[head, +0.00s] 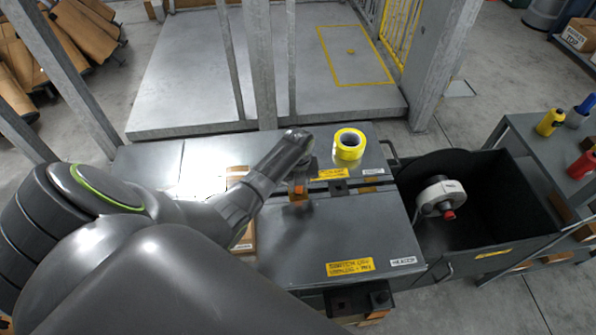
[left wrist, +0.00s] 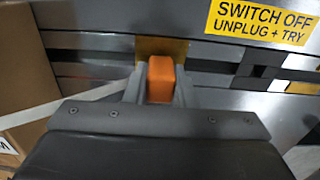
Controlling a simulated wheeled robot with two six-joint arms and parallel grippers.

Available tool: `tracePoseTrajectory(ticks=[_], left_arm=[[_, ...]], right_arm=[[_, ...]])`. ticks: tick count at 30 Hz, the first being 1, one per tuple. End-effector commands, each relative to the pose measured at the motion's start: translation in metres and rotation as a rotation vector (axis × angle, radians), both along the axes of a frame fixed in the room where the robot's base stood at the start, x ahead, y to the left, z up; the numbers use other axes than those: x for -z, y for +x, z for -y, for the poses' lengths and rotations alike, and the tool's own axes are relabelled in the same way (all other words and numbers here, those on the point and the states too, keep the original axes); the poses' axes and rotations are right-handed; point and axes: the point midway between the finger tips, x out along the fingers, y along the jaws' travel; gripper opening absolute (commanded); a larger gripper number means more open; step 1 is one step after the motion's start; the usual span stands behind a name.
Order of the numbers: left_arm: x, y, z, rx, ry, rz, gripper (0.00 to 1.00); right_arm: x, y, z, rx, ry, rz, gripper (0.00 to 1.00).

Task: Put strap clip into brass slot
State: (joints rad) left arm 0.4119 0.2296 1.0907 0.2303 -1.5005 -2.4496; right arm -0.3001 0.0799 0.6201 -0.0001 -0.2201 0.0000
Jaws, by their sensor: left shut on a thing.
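The orange strap clip (head: 298,190) is held between the fingers of my left gripper (head: 299,185), over the grey bench top. In the left wrist view, the clip (left wrist: 160,80) sits upright between the two grey fingers of the gripper (left wrist: 160,88). The brass slot piece (left wrist: 162,46) shows just beyond the clip, in line with it. The clip covers its lower middle, so I cannot tell whether they touch or whether any of the clip is inside. My right gripper is not in view.
A yellow tape roll (head: 349,144) stands on the bench behind the gripper. A cardboard box (left wrist: 25,75) is close on the left. A dark open bin (head: 478,196) holding a white reel (head: 441,197) is on the right. The front bench top (head: 330,235) is mostly clear.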

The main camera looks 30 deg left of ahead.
Motion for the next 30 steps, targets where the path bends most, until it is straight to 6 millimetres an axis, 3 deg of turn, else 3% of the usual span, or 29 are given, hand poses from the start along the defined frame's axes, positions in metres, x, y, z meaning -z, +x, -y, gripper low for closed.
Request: tracePoseTrajectory(ticks=[30], left_arm=[[0.0003,-0.0002,0.0001,0.0,-0.001,-0.001,0.03]], right_arm=[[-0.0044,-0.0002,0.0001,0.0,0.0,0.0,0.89]])
